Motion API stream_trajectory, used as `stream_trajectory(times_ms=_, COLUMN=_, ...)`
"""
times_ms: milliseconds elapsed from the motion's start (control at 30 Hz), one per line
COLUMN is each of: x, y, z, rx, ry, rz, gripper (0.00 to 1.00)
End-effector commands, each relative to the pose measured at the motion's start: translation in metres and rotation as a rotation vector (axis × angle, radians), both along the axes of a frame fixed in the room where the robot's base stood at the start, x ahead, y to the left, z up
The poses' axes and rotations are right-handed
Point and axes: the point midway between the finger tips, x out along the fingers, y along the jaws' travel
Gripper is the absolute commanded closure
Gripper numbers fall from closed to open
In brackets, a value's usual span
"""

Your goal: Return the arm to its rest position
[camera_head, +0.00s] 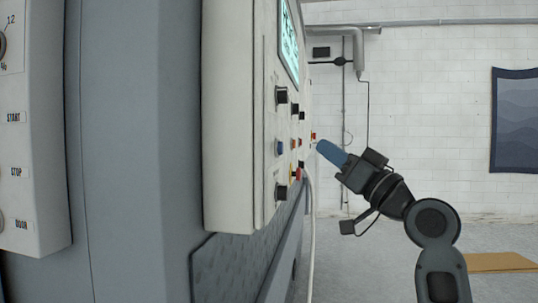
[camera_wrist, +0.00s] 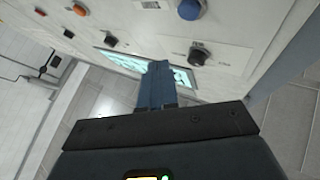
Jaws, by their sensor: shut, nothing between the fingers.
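My gripper (camera_head: 322,146) is at the right of the control panel in the head view, with its blue fingers pointing up and left toward the panel face. The arm reaches in from the lower right. In the wrist view the fingers of my gripper (camera_wrist: 157,70) are closed together with nothing between them. The control panel (camera_head: 232,120) has black, blue and red knobs and buttons and a lit screen (camera_head: 289,42). In the wrist view a blue button (camera_wrist: 189,9) and a black knob (camera_wrist: 199,53) lie near the fingers. I cannot tell whether the fingertips touch the panel.
A second panel (camera_head: 28,130) with labels START, STOP and DOOR stands at the far left. A pale hose (camera_head: 311,220) hangs below the main panel. A dark blue picture (camera_head: 515,120) hangs on the white brick wall. A tan board (camera_head: 500,262) lies on the floor at right.

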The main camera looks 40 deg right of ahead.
Motion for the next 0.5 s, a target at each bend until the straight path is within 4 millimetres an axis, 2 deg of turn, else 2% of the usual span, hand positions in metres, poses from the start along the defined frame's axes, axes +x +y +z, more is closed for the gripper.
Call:
stream_trajectory(times_ms=300, x=0.001, y=0.001, z=-0.006, rx=0.007, ry=0.006, rz=-0.002, gripper=1.00)
stream_trajectory(times_ms=367, x=0.002, y=0.003, z=-0.016, rx=0.018, ry=0.018, rz=-0.006, gripper=1.00)
stream_trajectory(times_ms=467, x=0.004, y=0.011, z=-0.048, rx=0.054, ry=0.052, rz=-0.022, gripper=1.00)
stream_trajectory(times_ms=500, x=0.004, y=0.016, z=-0.065, rx=0.072, ry=0.069, rz=-0.030, gripper=1.00)
